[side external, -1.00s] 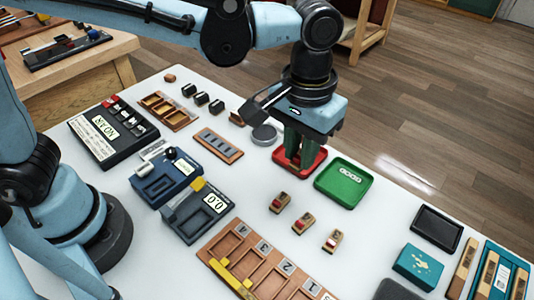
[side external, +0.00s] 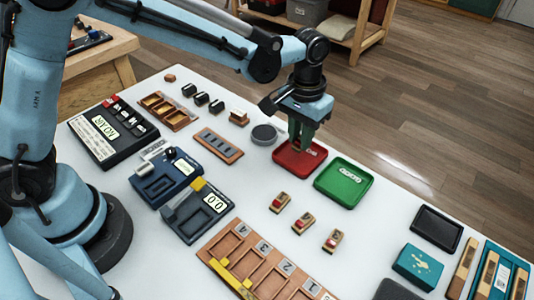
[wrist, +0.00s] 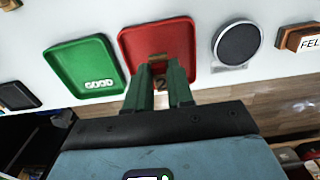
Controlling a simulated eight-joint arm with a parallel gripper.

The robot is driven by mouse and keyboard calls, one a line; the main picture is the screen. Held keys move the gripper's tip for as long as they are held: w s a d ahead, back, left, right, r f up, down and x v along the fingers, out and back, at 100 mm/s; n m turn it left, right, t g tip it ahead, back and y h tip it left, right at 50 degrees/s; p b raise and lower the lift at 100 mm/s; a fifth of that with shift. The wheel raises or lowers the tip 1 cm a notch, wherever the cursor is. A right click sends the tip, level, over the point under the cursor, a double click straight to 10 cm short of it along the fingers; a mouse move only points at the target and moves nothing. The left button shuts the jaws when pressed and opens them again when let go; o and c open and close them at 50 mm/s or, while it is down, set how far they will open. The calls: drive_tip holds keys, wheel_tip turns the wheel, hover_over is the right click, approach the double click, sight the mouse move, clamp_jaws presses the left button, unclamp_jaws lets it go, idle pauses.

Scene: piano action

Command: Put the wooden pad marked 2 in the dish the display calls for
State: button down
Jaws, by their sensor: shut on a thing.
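The red dish (wrist: 129,42) is behind the fingertips in the wrist view. I cannot tell whether the pad touches the dish floor. The green dish (side external: 326,183) beside it bears a GOOD label and holds no pad. The display (side external: 103,122) on the black box at left is too small to read surely.
Several small wooden pieces (side external: 303,222) lie in front of the dishes. A grey round disc (side external: 264,134) is close left of the red dish. A numbered wooden rack (side external: 262,262) is at the front. White table is bare between the pieces and the rack.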

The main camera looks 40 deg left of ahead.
sight(299, 147)
drive_tip(key=shift+f, duration=1.6)
drive_tip(key=shift+f, duration=0.2)
drive_tip(key=c, duration=1)
unclamp_jaws()
drive_tip(key=shift+r, duration=0.2)
